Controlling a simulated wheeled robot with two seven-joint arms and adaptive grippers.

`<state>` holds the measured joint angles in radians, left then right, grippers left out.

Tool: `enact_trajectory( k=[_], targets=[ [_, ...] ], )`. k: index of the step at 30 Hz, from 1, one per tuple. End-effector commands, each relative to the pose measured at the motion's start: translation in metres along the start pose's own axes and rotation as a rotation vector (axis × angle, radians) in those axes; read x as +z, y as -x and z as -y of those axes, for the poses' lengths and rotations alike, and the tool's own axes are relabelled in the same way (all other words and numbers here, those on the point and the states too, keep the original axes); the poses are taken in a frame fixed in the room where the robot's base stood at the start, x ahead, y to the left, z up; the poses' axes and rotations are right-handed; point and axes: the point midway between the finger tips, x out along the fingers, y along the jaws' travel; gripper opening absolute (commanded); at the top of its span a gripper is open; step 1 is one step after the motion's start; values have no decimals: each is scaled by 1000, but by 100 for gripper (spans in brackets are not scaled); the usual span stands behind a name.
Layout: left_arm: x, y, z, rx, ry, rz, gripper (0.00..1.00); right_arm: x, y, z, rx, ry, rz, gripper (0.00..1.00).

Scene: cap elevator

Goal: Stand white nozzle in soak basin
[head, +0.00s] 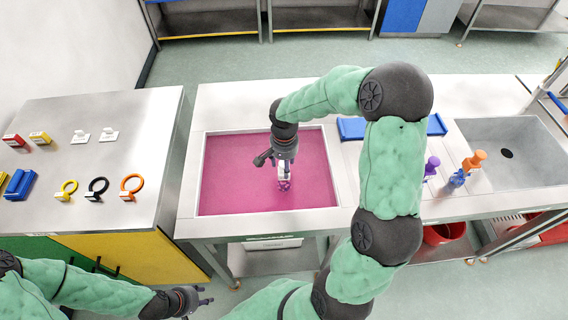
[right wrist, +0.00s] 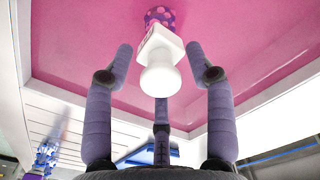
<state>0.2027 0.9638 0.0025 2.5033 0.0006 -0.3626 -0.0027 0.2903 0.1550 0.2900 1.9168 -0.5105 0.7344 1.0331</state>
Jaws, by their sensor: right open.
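The soak basin (head: 225,180) is the pink-floored recess in the middle counter. A white nozzle (head: 283,171) is inside it, near the middle, below my right gripper. In the right wrist view the white nozzle (right wrist: 160,76) has a round white end towards me and a purple spotted base (right wrist: 160,15) against the pink floor. It looks upright. My right gripper (head: 283,165) is open, its fingers spread around the nozzle with visible gaps at the sides; it also shows in the right wrist view (right wrist: 162,70). My left gripper (head: 205,297) looks open and empty, low in front of the left table.
Purple (head: 432,164), blue (head: 455,180) and orange (head: 474,160) nozzle-like pieces stand right of my right arm, beside a grey sink (head: 510,135). The left table holds yellow (head: 66,190), black (head: 97,187) and orange (head: 131,186) rings and small blocks. My right arm hides part of the counter.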

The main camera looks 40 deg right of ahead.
Motion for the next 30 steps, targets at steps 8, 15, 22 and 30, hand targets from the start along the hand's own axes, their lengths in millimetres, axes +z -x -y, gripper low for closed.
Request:
enact_trajectory(
  k=[8, 15, 22, 30],
  targets=[
    [0, 13, -5, 0, 0, 0, 40, -1, 50, 1, -4, 0, -4, 55],
    [1, 22, -8, 0, 0, 0, 40, -1, 96, 1, -3, 0, -4, 55],
    [1, 26, -9, 0, 0, 0, 40, 0, 117, 0, 0, 0, 0, 55],
    [1, 26, -9, 0, 0, 0, 40, 0, 121, 0, 0, 0, 0, 55]
  ],
)
